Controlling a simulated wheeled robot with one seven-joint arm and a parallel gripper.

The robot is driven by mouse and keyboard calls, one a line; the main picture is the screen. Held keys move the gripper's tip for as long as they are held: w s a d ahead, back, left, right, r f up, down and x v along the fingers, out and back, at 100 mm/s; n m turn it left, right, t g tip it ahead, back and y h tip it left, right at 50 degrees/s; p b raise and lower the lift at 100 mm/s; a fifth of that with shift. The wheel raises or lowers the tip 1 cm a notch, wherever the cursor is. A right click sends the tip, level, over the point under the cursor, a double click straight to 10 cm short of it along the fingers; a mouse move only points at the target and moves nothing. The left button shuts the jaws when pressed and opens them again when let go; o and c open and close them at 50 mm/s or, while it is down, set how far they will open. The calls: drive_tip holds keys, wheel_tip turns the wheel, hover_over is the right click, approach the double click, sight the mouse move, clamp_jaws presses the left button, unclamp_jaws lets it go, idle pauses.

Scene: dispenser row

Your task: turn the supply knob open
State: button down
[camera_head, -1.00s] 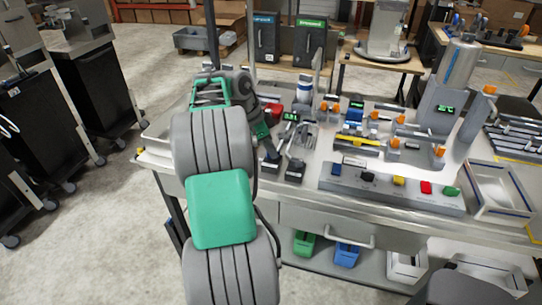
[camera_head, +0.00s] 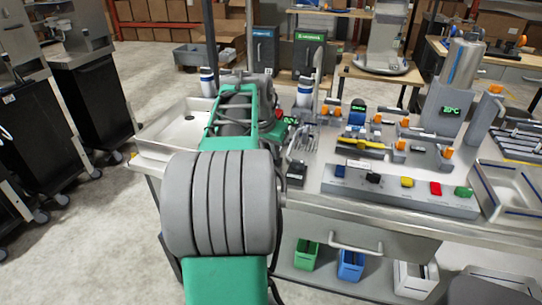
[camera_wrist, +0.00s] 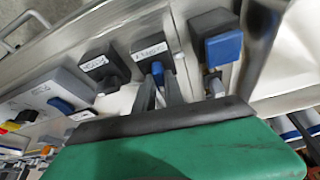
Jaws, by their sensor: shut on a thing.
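In the wrist view, a dark grey block with a white label (camera_wrist: 148,50) stands at the middle. A small blue knob (camera_wrist: 157,69) shows at its near side. My gripper (camera_wrist: 161,80) is shut on this blue knob, one grey finger on each side. The label is too small to read surely, so I cannot confirm that this is the supply knob. Another labelled dark block (camera_wrist: 104,66) stands to the left, and a block with a larger blue piece (camera_wrist: 223,47) stands to the right. In the head view my arm hides the gripper and the knob.
The workbench has a button panel (camera_head: 400,188) with several coloured buttons. A grey dispenser column (camera_head: 448,105) with a green display rises behind it. A shallow metal tray (camera_head: 172,134) lies at the bench's left end. Floor on the left is clear before black cabinets.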

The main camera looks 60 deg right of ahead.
drive_tip(key=shift+n+t+b, duration=0.3)
drive_tip(key=shift+n+t, duration=0.1)
drive_tip(key=shift+n, duration=0.4)
drive_tip(key=c, duration=1.4)
unclamp_jaws()
drive_tip(key=shift+c, duration=0.2)
drive_tip(key=v, duration=0.7)
drive_tip(key=shift+r, duration=0.4)
drive_tip(key=shift+a, duration=0.15)
